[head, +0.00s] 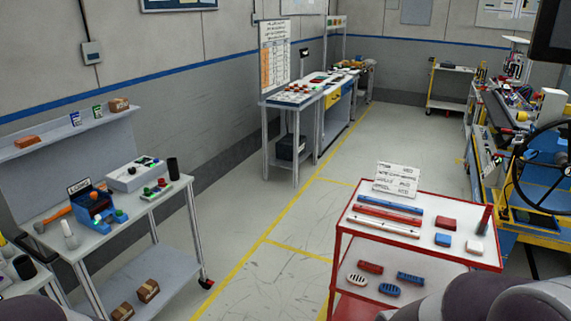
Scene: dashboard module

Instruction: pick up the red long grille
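The red long grille (388,214) lies on the upper surface of the red cart (342,243) at the right. It is a narrow red bar between a long blue bar (392,204) behind it and a long white bar (383,227) in front. A shorter red slotted piece (370,267) lies nearer the front, beside a blue one (410,278). Neither of my grippers shows; only dark rounded parts of my arms appear along the bottom edge, and the one at the lower right hides part of the cart's near side.
A sign (398,180) stands at the cart's back. Red (446,223), blue (444,240) and white (474,248) blocks lie at its right. A grey workbench (140,202) stands at the left. Open floor (255,275) lies between bench and cart. A blue-yellow steering-wheel station (540,220) stands at right.

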